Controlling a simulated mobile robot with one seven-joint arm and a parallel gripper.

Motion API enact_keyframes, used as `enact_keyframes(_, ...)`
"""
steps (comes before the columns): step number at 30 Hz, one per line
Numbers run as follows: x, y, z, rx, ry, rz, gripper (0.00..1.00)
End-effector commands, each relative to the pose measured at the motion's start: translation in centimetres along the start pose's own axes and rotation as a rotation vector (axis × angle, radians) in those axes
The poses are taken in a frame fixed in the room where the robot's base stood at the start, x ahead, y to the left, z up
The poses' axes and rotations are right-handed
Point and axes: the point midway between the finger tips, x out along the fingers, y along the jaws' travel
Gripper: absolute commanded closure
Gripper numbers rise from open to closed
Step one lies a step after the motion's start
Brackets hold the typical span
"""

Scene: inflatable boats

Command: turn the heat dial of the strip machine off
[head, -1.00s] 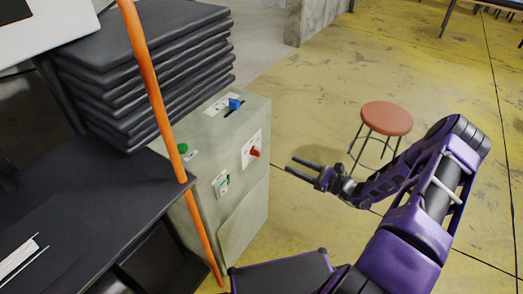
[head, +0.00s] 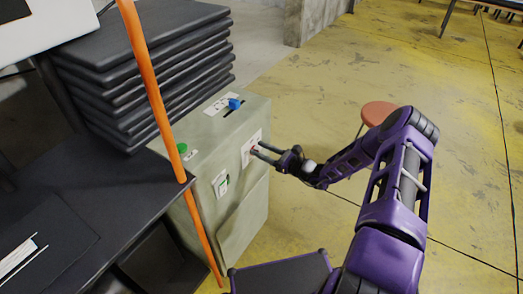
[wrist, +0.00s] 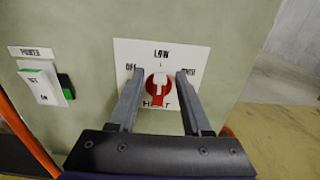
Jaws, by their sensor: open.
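The strip machine (head: 232,195) is a pale grey-green cabinet left of my arm in the head view. Its red heat dial (wrist: 159,87) sits on a white plate (wrist: 158,52) in the wrist view, with OFF at left, LOW at top and HEAT below. The dial's white pointer is toward LOW. My gripper (wrist: 160,73) is open, with one finger on each side of the dial; I cannot tell whether they touch it. In the head view my gripper (head: 257,151) is at the machine's face and largely hides the dial.
A power switch (wrist: 42,86) with a green part is left of the dial. A blue knob (head: 235,104) and a green button (head: 182,148) are on the machine's top. An orange pole (head: 157,105) and stacked black pads (head: 150,65) stand left. A red stool (head: 378,112) is behind my arm.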

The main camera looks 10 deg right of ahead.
Motion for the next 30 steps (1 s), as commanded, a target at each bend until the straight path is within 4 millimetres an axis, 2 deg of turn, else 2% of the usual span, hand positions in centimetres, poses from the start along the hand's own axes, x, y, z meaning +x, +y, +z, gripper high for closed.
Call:
enact_keyframes(2,-0.02,0.0,0.0,0.0,0.0,0.0,0.51)
enact_keyframes(9,-0.04,0.01,-0.02,0.0,0.0,0.0,0.93)
enact_keyframes(11,-0.05,0.01,-0.04,0.0,0.001,0.0,1.0)
enact_keyframes(30,-0.25,0.21,-0.61,-0.038,0.011,0.0,1.0)
